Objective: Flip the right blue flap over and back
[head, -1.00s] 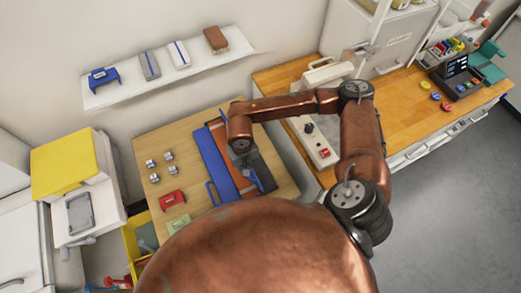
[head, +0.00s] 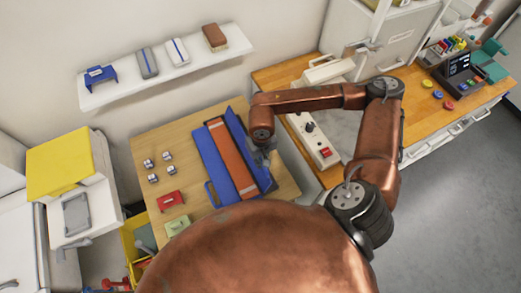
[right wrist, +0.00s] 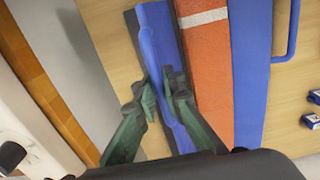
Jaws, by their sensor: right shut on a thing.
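A long orange strip (head: 231,160) lies on the wooden table (head: 145,137), with a wide blue flap (head: 209,156) flat on its left. The right blue flap (head: 242,122) stands tilted along the strip's right side. My right gripper (head: 263,155) is at this flap, right of the strip. In the right wrist view, the dark green fingers (right wrist: 161,100) are shut on the right blue flap (right wrist: 157,38), one on each side. The orange strip (right wrist: 208,65) lies beside it there. My arm hides part of the flap in the head view. My left gripper is not in view.
Several small metal pieces (head: 150,163), a red item (head: 171,200) and a green item (head: 178,224) lie left of the flaps. A white device (head: 318,143) stands on the bench to the right. A wall shelf (head: 187,68) is behind.

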